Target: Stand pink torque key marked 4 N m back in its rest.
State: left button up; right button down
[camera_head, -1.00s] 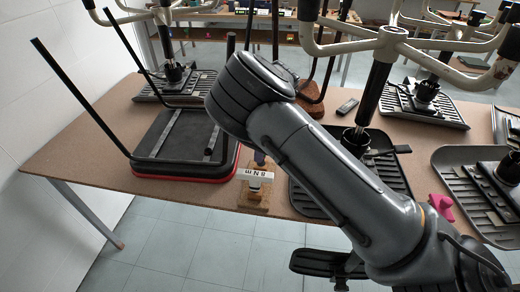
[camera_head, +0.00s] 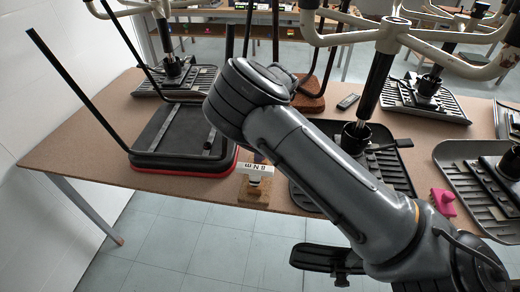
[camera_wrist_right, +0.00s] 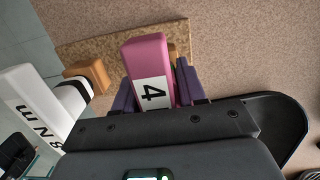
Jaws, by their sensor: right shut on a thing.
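The pink torque key (camera_wrist_right: 149,62) with a "4" on its white label is held between the purple fingers of my right gripper (camera_wrist_right: 153,90) in the right wrist view. It is over or at the wooden rest (camera_wrist_right: 105,38); whether it is seated I cannot tell. A white key (camera_wrist_right: 32,105) marked 8 N m stands beside it on the left. In the head view the white key (camera_head: 255,170) and the rest (camera_head: 253,194) are at the table's front edge. My right arm hides most of the gripper and the pink key there. My left gripper is not in view.
A stripped black chair (camera_head: 182,130) with upright rods is left of the rest. Other chair bases (camera_head: 375,155) stand to the right and behind. Another pink object (camera_head: 443,202) lies at the right front. A dark remote-like object (camera_head: 348,101) lies farther back.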

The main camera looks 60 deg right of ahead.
jog(key=c, duration=0.6)
grip_release()
jog(key=shift+o, duration=0.2)
